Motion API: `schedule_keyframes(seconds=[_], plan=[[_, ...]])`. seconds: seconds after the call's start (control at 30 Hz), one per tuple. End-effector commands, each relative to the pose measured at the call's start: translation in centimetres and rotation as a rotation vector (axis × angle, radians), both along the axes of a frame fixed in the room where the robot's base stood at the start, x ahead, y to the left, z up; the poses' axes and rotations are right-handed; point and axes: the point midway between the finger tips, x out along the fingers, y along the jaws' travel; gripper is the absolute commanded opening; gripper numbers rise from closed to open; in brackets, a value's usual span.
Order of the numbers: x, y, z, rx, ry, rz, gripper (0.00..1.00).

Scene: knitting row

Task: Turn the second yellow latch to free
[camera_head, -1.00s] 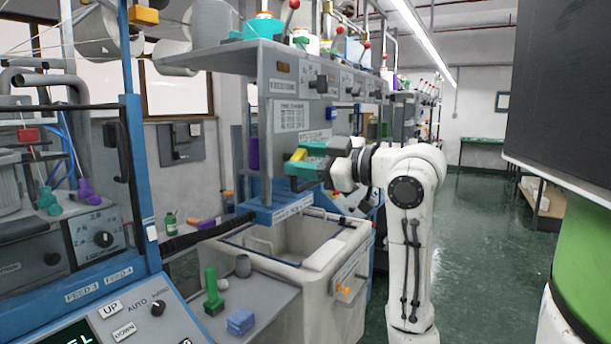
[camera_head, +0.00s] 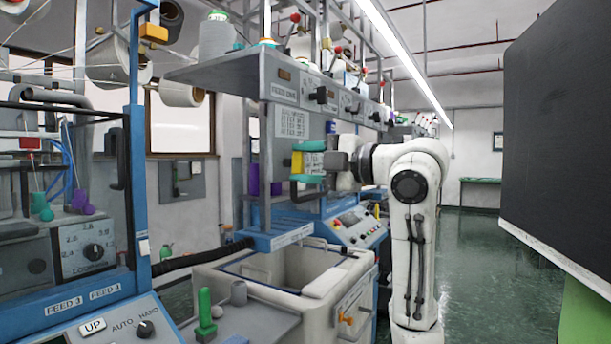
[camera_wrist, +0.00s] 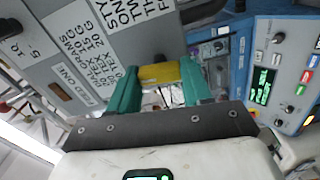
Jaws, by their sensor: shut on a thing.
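My gripper (camera_head: 309,163) is in front of the grey upright under the machine's shelf, with its teal fingers around a yellow latch (camera_head: 318,163). In the wrist view the yellow latch (camera_wrist: 159,74) sits between the two teal fingertips (camera_wrist: 158,82), below the grey label panel. The gripper is shut on it. What the latch is fixed to is mostly hidden by the fingers. Another yellow-orange block (camera_head: 153,33) sits high on the blue post at left.
A white bin (camera_head: 262,310) stands below my arm, with a grey ledge carrying a green bobbin (camera_head: 205,312) in front. A control panel (camera_head: 350,225) is behind. Green floor at right is open.

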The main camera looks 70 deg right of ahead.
Motion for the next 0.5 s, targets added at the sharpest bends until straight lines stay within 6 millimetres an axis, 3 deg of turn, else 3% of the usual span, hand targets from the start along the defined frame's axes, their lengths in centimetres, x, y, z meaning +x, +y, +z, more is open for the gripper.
schedule_keyframes(seconds=[0.5], plan=[[0.04,0.02,-0.22,-0.141,0.039,0.002,0.18]])
